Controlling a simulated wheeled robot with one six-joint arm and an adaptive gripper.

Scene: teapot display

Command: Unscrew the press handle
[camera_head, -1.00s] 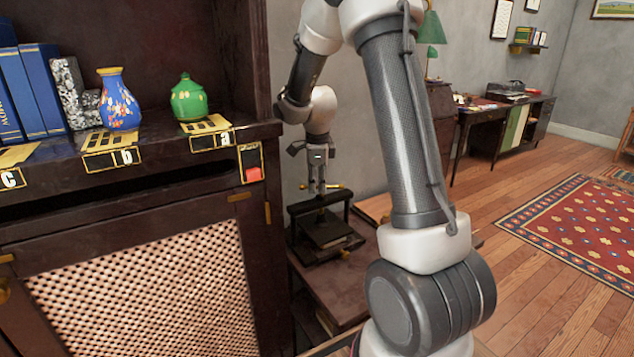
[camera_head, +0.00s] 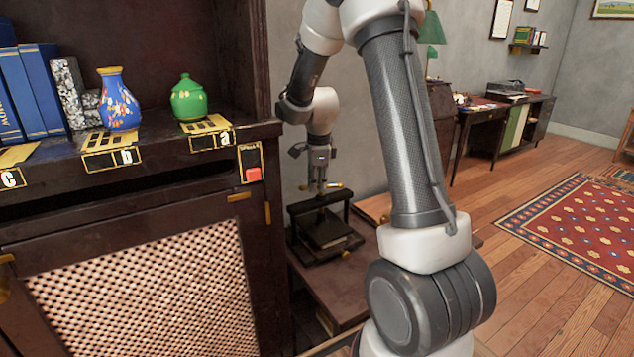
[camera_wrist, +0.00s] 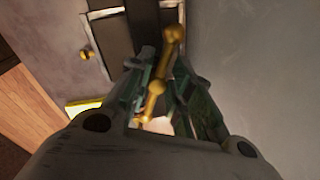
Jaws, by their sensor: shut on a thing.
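The book press (camera_head: 322,238) is a dark frame on a low wooden table, with a flat dark block inside it. Its brass press handle (camera_head: 335,187) is a bar with knobbed ends at the top of the press. In the wrist view the brass handle (camera_wrist: 163,75) runs slanted between the fingers, one round knob toward the top. My gripper (camera_head: 318,188) points down over the top of the press and is shut on the handle. The fingers hide the middle of the bar and the screw under it.
The dark cabinet (camera_head: 140,215) stands close on the left, with a blue vase (camera_head: 118,100), a green pot (camera_head: 188,98) and a red button (camera_head: 253,174). The low table (camera_head: 335,285) has some bare room in front of the press. A grey wall is behind.

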